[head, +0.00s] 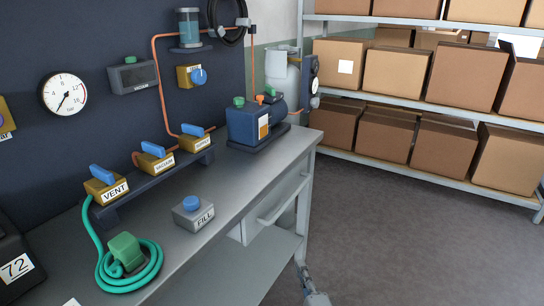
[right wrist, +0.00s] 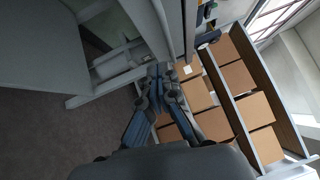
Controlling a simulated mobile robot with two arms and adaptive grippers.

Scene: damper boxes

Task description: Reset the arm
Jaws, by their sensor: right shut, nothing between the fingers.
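My right gripper (head: 304,273) shows at the bottom edge of the head view, low beside the front leg of the grey workbench (head: 250,185). In the right wrist view its two blue-grey fingers (right wrist: 160,72) meet at the tips, with nothing between them. The fingers point toward the bench side and the shelves. The rest of my right arm is mostly out of the head view. My left gripper is in neither view.
The bench carries VENT (head: 106,189), VACUUM and SUPPLY valves, a FILL button (head: 193,214), a blue pump (head: 250,124) and a coiled green hose (head: 128,286). Shelves with cardboard boxes (head: 466,76) stand behind. The floor (head: 400,235) right of the bench is clear.

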